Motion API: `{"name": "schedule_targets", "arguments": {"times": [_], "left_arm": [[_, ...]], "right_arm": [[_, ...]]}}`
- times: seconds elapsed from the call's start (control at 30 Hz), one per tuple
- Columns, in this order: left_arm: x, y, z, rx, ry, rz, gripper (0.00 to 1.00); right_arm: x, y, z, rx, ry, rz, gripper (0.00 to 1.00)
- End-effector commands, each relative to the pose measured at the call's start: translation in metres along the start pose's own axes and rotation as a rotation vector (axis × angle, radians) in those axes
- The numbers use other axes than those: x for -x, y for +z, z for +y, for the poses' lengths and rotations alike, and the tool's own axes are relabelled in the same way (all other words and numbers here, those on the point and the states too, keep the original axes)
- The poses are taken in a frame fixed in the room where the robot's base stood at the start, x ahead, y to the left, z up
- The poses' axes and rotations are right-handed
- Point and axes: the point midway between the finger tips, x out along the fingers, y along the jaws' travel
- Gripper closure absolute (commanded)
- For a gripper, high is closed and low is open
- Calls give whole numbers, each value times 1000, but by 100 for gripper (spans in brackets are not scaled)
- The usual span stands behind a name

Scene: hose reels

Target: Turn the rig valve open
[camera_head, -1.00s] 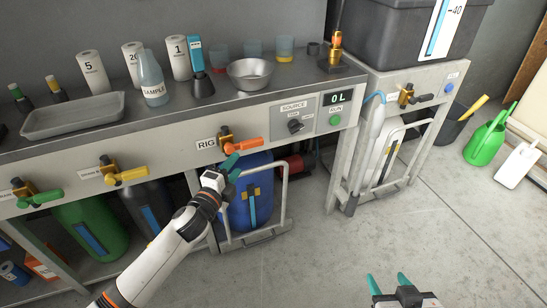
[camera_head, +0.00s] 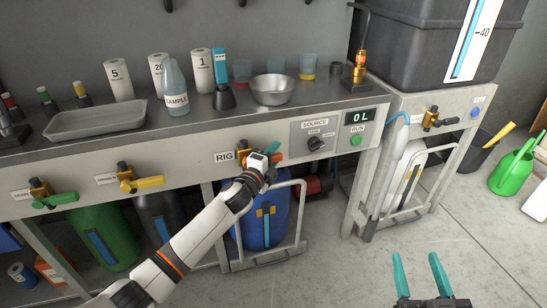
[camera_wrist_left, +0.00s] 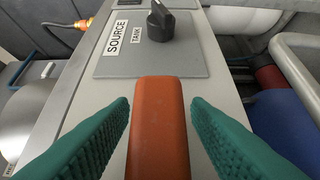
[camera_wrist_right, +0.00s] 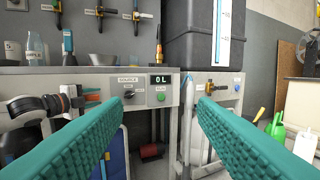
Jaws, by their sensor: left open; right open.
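The rig valve has an orange lever handle (camera_wrist_left: 159,125) that lies between the two teal fingers of my left gripper (camera_wrist_left: 159,140) in the left wrist view. The fingers are open, with a gap on each side of the lever. In the head view my left gripper (camera_head: 272,156) is at the bench front beside the RIG label (camera_head: 224,157) and hides most of the lever. The brass valve body (camera_head: 243,147) shows just left of it. My right gripper (camera_head: 422,280) is open and empty over the floor at the lower right.
A SOURCE switch (camera_head: 316,144), a green RUN button (camera_head: 355,140) and a "0 L" display (camera_head: 360,117) are right of the valve. Green-handled (camera_head: 55,200) and yellow-handled (camera_head: 142,184) valves are to the left. A blue drum (camera_head: 262,222) in a metal frame stands below.

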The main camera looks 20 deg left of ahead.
Motion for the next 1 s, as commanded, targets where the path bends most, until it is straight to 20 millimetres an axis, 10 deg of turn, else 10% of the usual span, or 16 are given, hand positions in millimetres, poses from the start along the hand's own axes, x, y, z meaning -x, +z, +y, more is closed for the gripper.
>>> {"name": "schedule_targets", "arguments": {"times": [0.27, 0.57, 1.0], "left_arm": [[-2, 0, 0, 0, 0, 0, 56], [-1, 0, 0, 0, 0, 0, 100], [0, -6, 0, 21, 20, 2, 100]], "right_arm": [[0, 2, 0, -1, 1, -10, 47], [0, 2, 0, -1, 1, -9, 47], [-1, 15, 2, -3, 6, -115, 47]]}}
